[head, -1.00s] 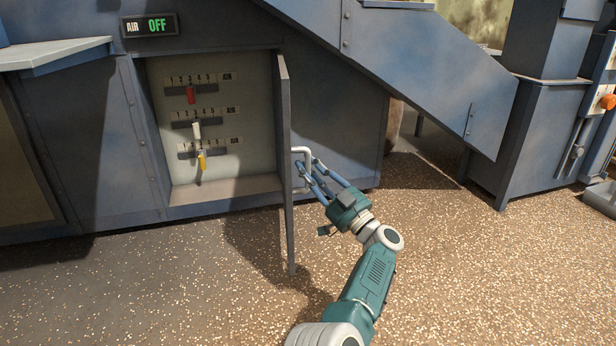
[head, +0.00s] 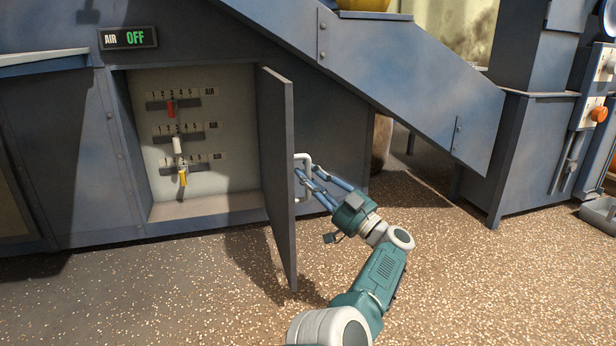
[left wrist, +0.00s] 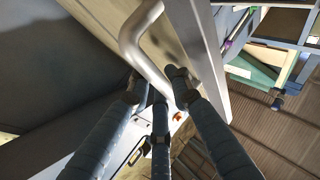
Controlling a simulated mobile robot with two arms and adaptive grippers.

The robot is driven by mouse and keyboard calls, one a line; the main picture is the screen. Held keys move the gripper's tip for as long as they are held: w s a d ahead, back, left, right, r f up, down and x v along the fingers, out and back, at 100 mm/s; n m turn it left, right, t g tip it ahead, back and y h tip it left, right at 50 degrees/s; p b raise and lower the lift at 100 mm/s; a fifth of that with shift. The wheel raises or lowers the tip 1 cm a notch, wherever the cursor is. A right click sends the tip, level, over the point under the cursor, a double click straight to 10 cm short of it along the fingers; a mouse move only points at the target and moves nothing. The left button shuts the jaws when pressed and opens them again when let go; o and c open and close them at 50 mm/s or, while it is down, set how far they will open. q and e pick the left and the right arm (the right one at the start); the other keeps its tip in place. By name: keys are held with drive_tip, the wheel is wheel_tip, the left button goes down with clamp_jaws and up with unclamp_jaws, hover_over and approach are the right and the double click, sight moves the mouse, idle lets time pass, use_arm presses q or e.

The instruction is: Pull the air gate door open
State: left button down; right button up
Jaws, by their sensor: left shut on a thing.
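The air gate door (head: 279,180) is a grey panel standing wide open, swung out toward me at the right side of the cabinet opening. Its inner face shows in the head view. A pale bent bar handle (head: 303,158) is on its outer, right-hand side. My left gripper (head: 306,184) reaches in from the right of the door, with its fingers closed around the handle's lower part. In the left wrist view the handle (left wrist: 140,40) runs down between the fingertips (left wrist: 157,92). My right gripper is not in view.
Inside the cabinet are three numbered slider rows with a red (head: 171,108), a white (head: 178,144) and a yellow knob (head: 183,178). A sloping blue chute (head: 400,80) hangs at upper right. Speckled floor in front is clear.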

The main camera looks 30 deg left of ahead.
use_arm(q)
drive_tip(key=shift+d+f, duration=0.2)
drive_tip(key=c, duration=1.7)
unclamp_jaws()
drive_tip(key=shift+o, duration=0.6)
drive_tip(key=shift+r, duration=0.1)
drive_tip(key=v, duration=0.7)
drive_tip(key=shift+d, duration=0.25)
